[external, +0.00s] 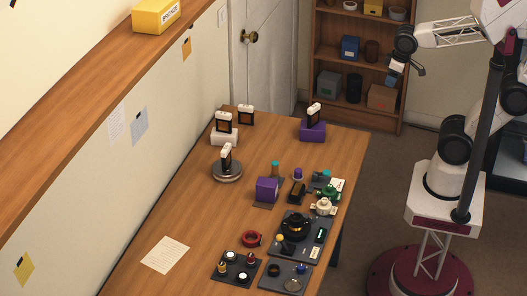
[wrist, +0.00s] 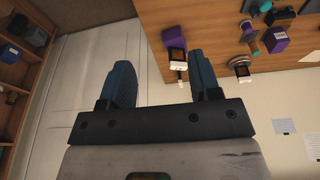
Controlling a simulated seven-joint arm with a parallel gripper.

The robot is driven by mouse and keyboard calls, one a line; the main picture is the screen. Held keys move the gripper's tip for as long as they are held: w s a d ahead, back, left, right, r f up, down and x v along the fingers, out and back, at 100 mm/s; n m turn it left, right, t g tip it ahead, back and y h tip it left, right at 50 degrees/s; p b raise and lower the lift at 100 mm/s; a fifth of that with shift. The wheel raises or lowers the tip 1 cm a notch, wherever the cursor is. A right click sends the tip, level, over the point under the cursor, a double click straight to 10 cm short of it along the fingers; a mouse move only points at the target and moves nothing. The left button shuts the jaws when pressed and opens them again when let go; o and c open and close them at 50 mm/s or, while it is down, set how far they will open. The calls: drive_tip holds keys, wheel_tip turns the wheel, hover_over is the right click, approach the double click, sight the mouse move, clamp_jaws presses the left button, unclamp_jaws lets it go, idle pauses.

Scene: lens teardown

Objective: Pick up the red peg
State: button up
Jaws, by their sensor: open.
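A small red peg (external: 251,258) appears to stand on a dark square plate (external: 236,280) near the front of the table, though it is tiny in the external view. A yellow-topped piece and pale round pieces share that plate. I cannot make out the red peg in the wrist view. My gripper (wrist: 163,82) is open, with two blue fingers wide apart and nothing between them. In the external view my gripper (external: 393,78) is high up, in front of the bookshelf, far from the red peg and beyond the table's right edge.
A red ring (external: 252,239) lies behind the plate. A larger dark board (external: 316,238) and another plate (external: 274,286) stand to its right. A purple block (external: 267,190) and a round stand (external: 227,171) are farther back. Paper (external: 165,255) lies left; the wall runs along that side.

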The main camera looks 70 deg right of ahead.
drive_tip(key=w+a+f+m+g+y, duration=0.1)
drive_tip(key=w+a+f+m+y, duration=0.15)
drive_tip(key=w+a, duration=0.75)
drive_tip(key=w+a+f+m+g+y, duration=0.15)
drive_tip(key=w+a+m+y, duration=0.35)
drive_tip(key=a, duration=0.9)
drive_tip(key=w+a+f+g+y, duration=0.1)
drive_tip(key=w+a+f+y, duration=0.1)
drive_tip(key=w+a, duration=0.8)
drive_tip(key=m+y, duration=0.4)
drive_tip(key=m, duration=0.6)
approach(251, 260)
drive_tip(key=shift+s+a+f+t, duration=0.1)
drive_tip(key=shift+s+t, duration=0.1)
drive_tip(key=shift+t, duration=0.25)
drive_tip(key=shift+a+f, duration=0.3)
drive_tip(key=shift+a+f, duration=0.2)
drive_tip(key=shift+a, duration=0.25)
drive_tip(key=shift+x, duration=0.8)
